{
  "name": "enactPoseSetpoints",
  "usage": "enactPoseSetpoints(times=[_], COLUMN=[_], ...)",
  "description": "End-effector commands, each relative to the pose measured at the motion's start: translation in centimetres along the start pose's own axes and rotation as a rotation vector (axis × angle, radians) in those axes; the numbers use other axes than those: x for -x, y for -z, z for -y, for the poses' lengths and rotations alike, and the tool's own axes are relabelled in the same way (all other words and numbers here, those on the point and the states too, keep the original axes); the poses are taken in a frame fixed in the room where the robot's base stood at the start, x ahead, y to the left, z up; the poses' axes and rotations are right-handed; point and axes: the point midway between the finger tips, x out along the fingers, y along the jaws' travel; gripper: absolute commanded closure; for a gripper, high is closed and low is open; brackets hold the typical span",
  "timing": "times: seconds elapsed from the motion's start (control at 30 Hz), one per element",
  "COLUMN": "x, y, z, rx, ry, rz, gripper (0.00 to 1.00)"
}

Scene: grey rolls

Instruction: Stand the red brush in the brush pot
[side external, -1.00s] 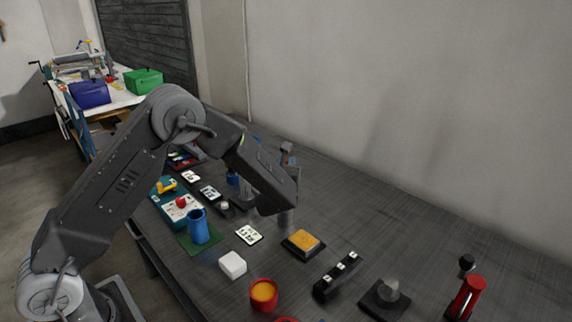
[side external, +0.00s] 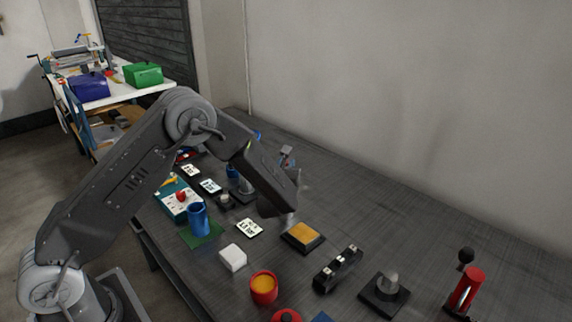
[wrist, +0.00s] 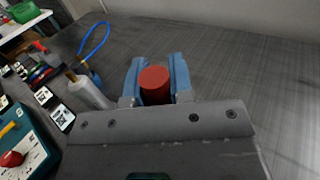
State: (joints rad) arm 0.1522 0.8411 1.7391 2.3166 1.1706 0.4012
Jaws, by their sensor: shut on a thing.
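In the wrist view my gripper (wrist: 156,64) has its two blue-grey fingers shut on a round red piece (wrist: 154,86), which I take to be the red brush's handle. Only its blunt end shows; the rest of the brush is hidden. In the side view my dark forearm covers most of the grip, over the far part of the bench. A tall blue cup (side external: 198,219), likely the brush pot, stands upright on a green mat (side external: 207,239). It is apart from my gripper, nearer the front edge.
A white block (side external: 232,257), a yellow-topped pad (side external: 302,237), a red cup with orange contents (side external: 263,288) and a black switch bar (side external: 338,270) stand nearby. A red upright tool (side external: 466,289) is at right. A blue loop (wrist: 95,40) rises left of my gripper. The bench's back right is clear.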

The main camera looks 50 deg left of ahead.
Motion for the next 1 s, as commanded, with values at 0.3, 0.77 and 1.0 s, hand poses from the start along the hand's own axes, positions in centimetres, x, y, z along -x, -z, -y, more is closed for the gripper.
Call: enactPoseSetpoints(times=[0.3,0.77,1.0], x=[0.0,0.0,0.0], y=[0.9,2.2,2.9], z=[0.0,0.0,0.0], rx=[-0.001,-0.001,-0.001], ry=[0.000,0.000,0.001], rz=[0.000,0.000,0.000], gripper=[1.00,1.00,1.00])
